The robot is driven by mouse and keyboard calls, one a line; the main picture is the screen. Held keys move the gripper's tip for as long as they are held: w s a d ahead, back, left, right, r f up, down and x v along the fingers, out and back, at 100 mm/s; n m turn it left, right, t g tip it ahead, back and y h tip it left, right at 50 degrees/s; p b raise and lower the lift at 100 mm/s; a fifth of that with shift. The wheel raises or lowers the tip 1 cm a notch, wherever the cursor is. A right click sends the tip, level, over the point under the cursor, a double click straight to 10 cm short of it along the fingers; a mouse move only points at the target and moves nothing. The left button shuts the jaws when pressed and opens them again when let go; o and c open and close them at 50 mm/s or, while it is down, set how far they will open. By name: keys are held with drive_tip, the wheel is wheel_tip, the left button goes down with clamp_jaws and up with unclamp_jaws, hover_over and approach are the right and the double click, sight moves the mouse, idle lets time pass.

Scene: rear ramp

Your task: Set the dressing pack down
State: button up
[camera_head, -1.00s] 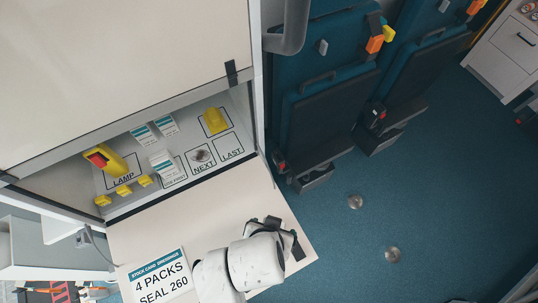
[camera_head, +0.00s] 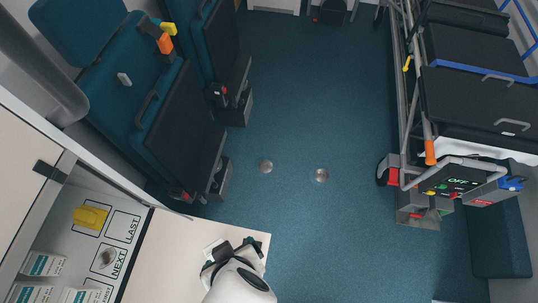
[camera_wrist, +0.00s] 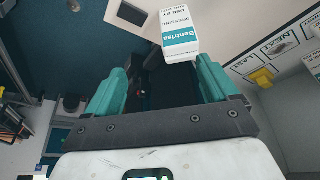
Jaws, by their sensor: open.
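The dressing pack is a small white box with a teal band. In the wrist view the dressing pack (camera_wrist: 180,36) is just beyond my fingertips, nearer the right finger, against the beige board. In the head view a white box, likely the same pack (camera_head: 213,247), shows beside my gripper (camera_head: 232,252) on the fold-down board (camera_head: 168,254), near its outer end. My gripper, with teal fingers in the wrist view (camera_wrist: 160,70), is open with an empty gap. Whether a finger touches the pack I cannot tell.
The cabinet shelf at left holds white-and-teal packs (camera_head: 43,264), a yellow block (camera_head: 90,217) and outlines marked NEXT and LAST. Folded teal seats (camera_head: 165,110) stand behind. A stretcher (camera_head: 470,110) stands at right. The blue floor (camera_head: 305,120) between is clear.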

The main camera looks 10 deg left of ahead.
drive_tip(key=w+d+f+m+h, duration=0.1)
drive_tip(key=w+d+f+m, duration=0.15)
drive_tip(key=d, duration=0.65)
drive_tip(key=w+d+f+m+h, duration=0.1)
drive_tip(key=w+d, duration=0.3)
drive_tip(key=d, duration=0.5)
drive_tip(key=s+d+f+m+g, duration=0.1)
drive_tip(key=s+d+m, duration=0.1)
drive_tip(key=d, duration=0.7)
drive_tip(key=s+d+f+m+g, duration=0.1)
drive_tip(key=s+d, duration=0.3)
drive_tip(key=d, duration=0.5)
drive_tip(key=shift+f+m+h, duration=0.4)
drive_tip(key=shift+f+m, duration=0.35)
drive_tip(key=shift+m, duration=0.1)
drive_tip(key=shift+a, duration=0.15)
